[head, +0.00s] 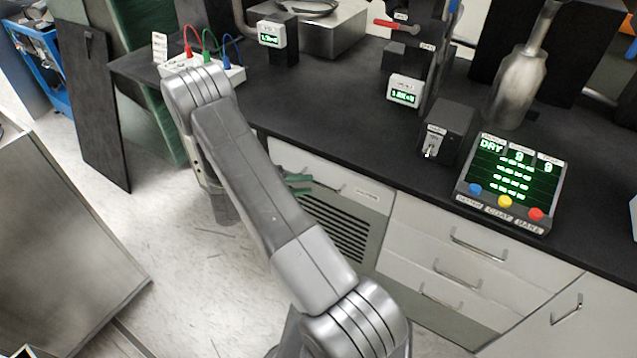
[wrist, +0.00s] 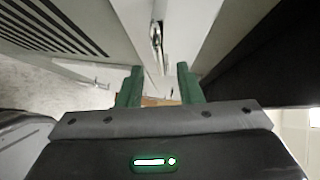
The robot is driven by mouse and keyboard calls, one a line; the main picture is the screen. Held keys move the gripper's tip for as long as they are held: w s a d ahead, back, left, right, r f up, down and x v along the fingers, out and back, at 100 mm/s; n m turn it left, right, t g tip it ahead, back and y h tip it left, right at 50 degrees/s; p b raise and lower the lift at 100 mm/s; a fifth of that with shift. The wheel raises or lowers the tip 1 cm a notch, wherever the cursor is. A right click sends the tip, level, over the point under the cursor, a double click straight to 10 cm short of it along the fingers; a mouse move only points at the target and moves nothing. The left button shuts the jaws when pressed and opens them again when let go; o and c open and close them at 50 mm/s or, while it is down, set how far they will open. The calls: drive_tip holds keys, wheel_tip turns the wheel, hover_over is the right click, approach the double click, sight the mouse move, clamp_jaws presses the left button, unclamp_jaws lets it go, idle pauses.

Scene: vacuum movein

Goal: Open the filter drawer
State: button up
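The filter drawer (head: 360,184) is a pale front under the black counter, above a dark vent grille. It looks shut in the head view, and its small label is too blurred to read. A metal handle shows on it, partly behind my green fingers. My gripper (head: 303,182) is at the drawer front, beside the handle. In the wrist view the green fingers of my gripper (wrist: 159,82) are apart, with nothing held between them. The handle (wrist: 156,36) is ahead of the fingertips, roughly in line with the gap. I cannot tell whether they touch.
The vent grille (head: 338,228) is below the drawer; it also shows in the wrist view (wrist: 55,28). Pale drawers (head: 450,262) with bar handles are to its right. The black counter (head: 325,105) overhangs, carrying instruments and a display panel (head: 512,180). The floor (head: 205,285) in front is partly clear.

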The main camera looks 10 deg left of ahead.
sight(319, 184)
drive_tip(key=x, duration=0.5)
clamp_jaws()
